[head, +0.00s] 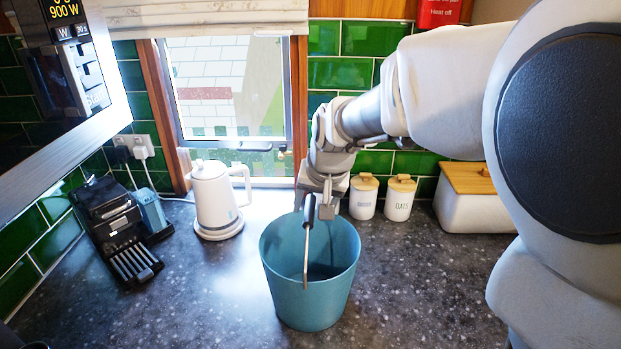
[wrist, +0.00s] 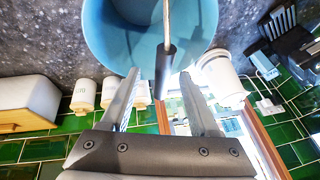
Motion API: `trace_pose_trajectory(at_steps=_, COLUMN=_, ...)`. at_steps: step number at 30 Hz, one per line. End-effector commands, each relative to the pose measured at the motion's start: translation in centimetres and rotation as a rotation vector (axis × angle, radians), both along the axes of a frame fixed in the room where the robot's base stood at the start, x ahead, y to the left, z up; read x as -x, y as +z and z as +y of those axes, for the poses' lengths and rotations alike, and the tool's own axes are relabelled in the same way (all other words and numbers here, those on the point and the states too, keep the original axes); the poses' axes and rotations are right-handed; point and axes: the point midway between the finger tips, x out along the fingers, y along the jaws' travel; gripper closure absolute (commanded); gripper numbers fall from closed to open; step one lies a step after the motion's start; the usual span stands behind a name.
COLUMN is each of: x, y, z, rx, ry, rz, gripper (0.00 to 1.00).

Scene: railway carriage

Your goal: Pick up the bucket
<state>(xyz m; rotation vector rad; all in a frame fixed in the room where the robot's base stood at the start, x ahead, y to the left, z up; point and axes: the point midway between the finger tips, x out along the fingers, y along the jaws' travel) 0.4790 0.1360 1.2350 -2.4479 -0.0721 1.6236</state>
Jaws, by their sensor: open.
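The teal bucket (head: 305,300) stands upright on the dark speckled worktop, and its open mouth shows in the wrist view (wrist: 97,32). Its wire handle stands raised, with a dark grip (head: 309,211) at the top. My gripper (head: 322,200) is above the bucket's back rim, pointing down, right by the grip. In the wrist view my gripper (wrist: 160,77) is open, and the dark grip (wrist: 166,68) appears between its two fingers. I see a gap on both sides of the grip. Whether a finger touches it is hard to tell.
A white kettle (head: 214,200) stands left of the bucket, and a black appliance (head: 118,230) is farther left. The worktop (head: 420,290) right of the bucket is clear.

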Motion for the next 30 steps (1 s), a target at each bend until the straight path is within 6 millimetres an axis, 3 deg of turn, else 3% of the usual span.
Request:
trace_pose_trajectory(at_steps=8, x=-0.8, y=-1.6, z=0.3, rx=0.002, ry=0.0, rz=0.002, gripper=0.38)
trace_pose_trajectory(at_steps=17, x=-2.4, y=-4.9, z=1.1, rx=0.002, ry=0.0, rz=0.002, gripper=0.38)
trace_pose_trajectory(at_steps=26, x=-2.7, y=-5.3, z=1.2, rx=0.0, ry=0.0, rz=0.0, gripper=0.38)
trace_pose_trajectory(at_steps=27, x=-2.7, y=-5.3, z=1.2, rx=0.0, ry=0.0, rz=0.0, gripper=0.4)
trace_pose_trajectory(at_steps=30, x=-2.7, y=-5.3, z=1.2, rx=0.0, ry=0.0, rz=0.0, gripper=0.58)
